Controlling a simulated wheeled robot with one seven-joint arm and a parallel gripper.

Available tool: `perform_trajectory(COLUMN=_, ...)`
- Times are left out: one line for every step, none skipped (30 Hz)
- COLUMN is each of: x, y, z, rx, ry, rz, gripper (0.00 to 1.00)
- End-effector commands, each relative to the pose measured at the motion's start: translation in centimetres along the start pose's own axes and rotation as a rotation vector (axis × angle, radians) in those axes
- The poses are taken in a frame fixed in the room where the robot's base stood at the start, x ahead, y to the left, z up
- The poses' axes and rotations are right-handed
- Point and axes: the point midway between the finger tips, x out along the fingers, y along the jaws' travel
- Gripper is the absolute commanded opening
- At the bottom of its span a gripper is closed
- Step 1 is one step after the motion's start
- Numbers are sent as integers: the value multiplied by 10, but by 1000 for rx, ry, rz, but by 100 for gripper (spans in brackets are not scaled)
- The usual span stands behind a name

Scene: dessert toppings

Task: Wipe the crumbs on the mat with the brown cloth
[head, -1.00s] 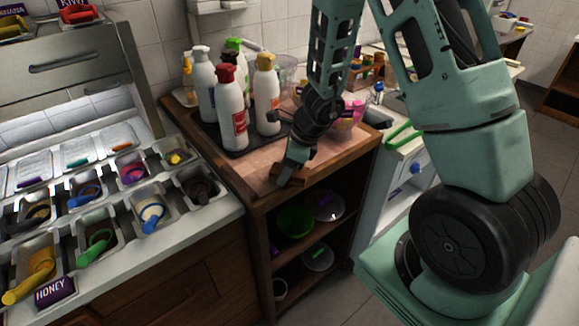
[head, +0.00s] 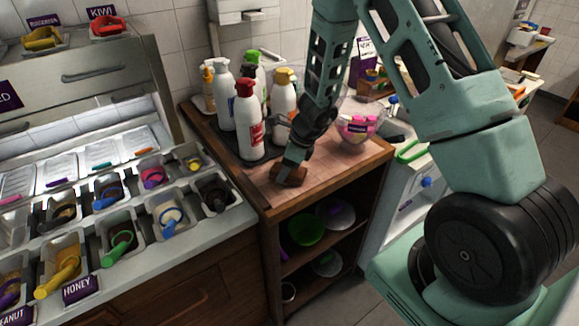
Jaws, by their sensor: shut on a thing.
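The brown cloth (head: 288,175) is a small dark brown bundle on the light pinkish-brown mat (head: 335,163) on the wooden cabinet top. My gripper (head: 290,168) points down and is shut on the cloth, which touches or nearly touches the mat near its front left. The fingertips are small in the view and partly covered by the cloth. Crumbs are too small to make out.
Several sauce bottles (head: 248,122) stand on a dark tray (head: 222,150) just behind and left of the gripper. A clear bowl (head: 357,128) with colourful contents stands to the right. Topping bins (head: 165,222) fill the counter at left. The mat's front right looks clear.

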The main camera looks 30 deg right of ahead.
Motion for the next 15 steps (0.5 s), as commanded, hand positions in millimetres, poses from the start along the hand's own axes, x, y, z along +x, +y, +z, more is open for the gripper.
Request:
perform_trajectory(x=1, y=-1, z=1, rx=0, ry=2, rz=2, gripper=20)
perform_trajectory(x=2, y=-2, z=2, rx=0, ry=2, rz=2, gripper=20)
perform_trajectory(x=2, y=-2, z=2, rx=0, ry=2, rz=2, gripper=20)
perform_trajectory(x=3, y=-3, z=2, rx=0, ry=2, rz=2, gripper=20)
perform_trajectory(x=3, y=-3, z=3, rx=0, ry=2, rz=2, gripper=20)
perform_trajectory(x=3, y=-4, z=4, rx=-1, ry=2, rz=2, gripper=20)
perform_trajectory(x=3, y=-5, z=5, rx=-1, ry=2, rz=2, gripper=20)
perform_trajectory(x=3, y=-7, z=6, rx=0, ry=2, rz=2, gripper=20)
perform_trajectory(x=3, y=-9, z=8, rx=1, ry=3, rz=2, gripper=20)
perform_trajectory(x=4, y=-10, z=10, rx=1, ry=3, rz=2, gripper=20)
perform_trajectory(x=4, y=-12, z=13, rx=0, ry=2, rz=2, gripper=20)
perform_trajectory(x=5, y=-14, z=14, rx=-1, ry=3, rz=3, gripper=20)
perform_trajectory(x=6, y=-16, z=16, rx=-1, ry=3, rz=3, gripper=20)
perform_trajectory(x=6, y=-18, z=18, rx=0, ry=3, rz=2, gripper=20)
perform_trajectory(x=7, y=-20, z=20, rx=0, ry=3, rz=3, gripper=20)
